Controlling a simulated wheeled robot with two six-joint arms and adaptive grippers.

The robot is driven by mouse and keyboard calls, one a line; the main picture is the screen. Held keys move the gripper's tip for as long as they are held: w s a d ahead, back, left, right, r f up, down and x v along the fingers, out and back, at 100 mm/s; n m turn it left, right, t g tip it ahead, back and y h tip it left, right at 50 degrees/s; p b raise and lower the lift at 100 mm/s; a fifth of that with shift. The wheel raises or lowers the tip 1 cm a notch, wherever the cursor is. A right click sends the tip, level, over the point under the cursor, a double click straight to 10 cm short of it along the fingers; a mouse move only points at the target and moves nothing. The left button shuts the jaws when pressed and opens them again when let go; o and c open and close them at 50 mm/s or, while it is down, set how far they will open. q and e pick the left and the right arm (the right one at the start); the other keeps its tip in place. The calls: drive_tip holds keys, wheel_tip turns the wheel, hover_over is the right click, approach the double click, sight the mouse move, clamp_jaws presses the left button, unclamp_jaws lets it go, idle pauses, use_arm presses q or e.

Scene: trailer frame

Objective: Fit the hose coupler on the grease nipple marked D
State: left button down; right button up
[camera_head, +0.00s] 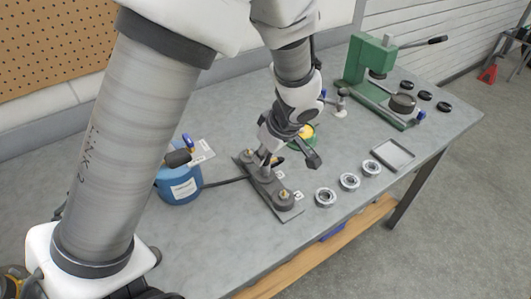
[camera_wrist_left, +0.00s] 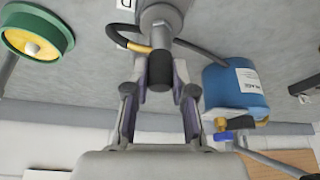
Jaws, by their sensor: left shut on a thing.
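My left gripper (camera_head: 266,153) reaches down over the inner end of the grey bar (camera_head: 268,188) on the bench. In the left wrist view its fingers (camera_wrist_left: 160,88) are shut on the dark hose coupler (camera_wrist_left: 160,70). The coupler points at a grey round fitting on the bar beside the label D (camera_wrist_left: 126,3). The nipple marked D is hidden behind the coupler, so I cannot tell whether they touch. Another brass nipple (camera_head: 284,195) stands clear at the near end of the bar. The black hose (camera_head: 225,182) runs to the blue grease pot (camera_head: 180,188). My right gripper is not in view.
A green and yellow container (camera_head: 304,138) stands behind the gripper, and shows in the wrist view (camera_wrist_left: 37,40). Several metal rings (camera_head: 326,197) and a shallow tray (camera_head: 393,154) lie to the right. A green press (camera_head: 372,66) stands at the back right.

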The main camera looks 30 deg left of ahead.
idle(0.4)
use_arm(q)
drive_tip(key=shift+f+b, duration=0.1)
drive_tip(key=shift+b, duration=0.3)
idle(0.4)
drive_tip(key=shift+f+b, duration=0.15)
drive_tip(key=shift+b, duration=0.25)
drive_tip(key=shift+c, duration=2.4)
unclamp_jaws()
